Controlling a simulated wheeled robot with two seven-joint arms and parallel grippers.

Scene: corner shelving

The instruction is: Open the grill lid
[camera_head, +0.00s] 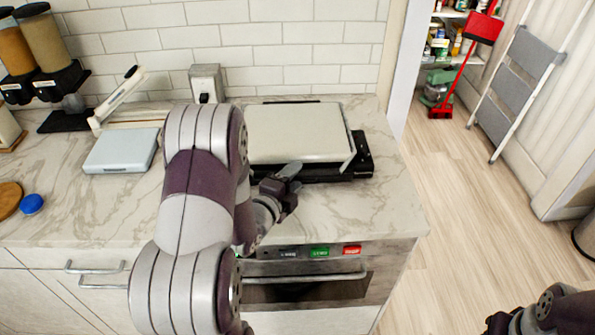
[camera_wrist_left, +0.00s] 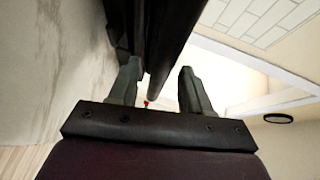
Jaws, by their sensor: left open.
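The grill (camera_head: 302,133) sits on the marble counter against the tiled wall. Its pale flat lid is down over a black base, and a light arm runs along the lid's right side. My left gripper (camera_head: 291,172) is at the grill's front edge, and my left arm hides the grill's left part. In the left wrist view, the gripper (camera_wrist_left: 158,88) is open, with a dark bar (camera_wrist_left: 172,40) of the grill showing between its fingers. I cannot tell whether the fingers touch it. Part of my right arm shows at the bottom right; its fingers are not clear.
A pale-blue scale (camera_head: 122,151) and a white lever device (camera_head: 118,104) stand left of my arm. Dispensers (camera_head: 42,45) stand at the far left. An oven (camera_head: 318,286) is below the counter's front edge. Floor is free on the right, before a stepladder (camera_head: 512,85).

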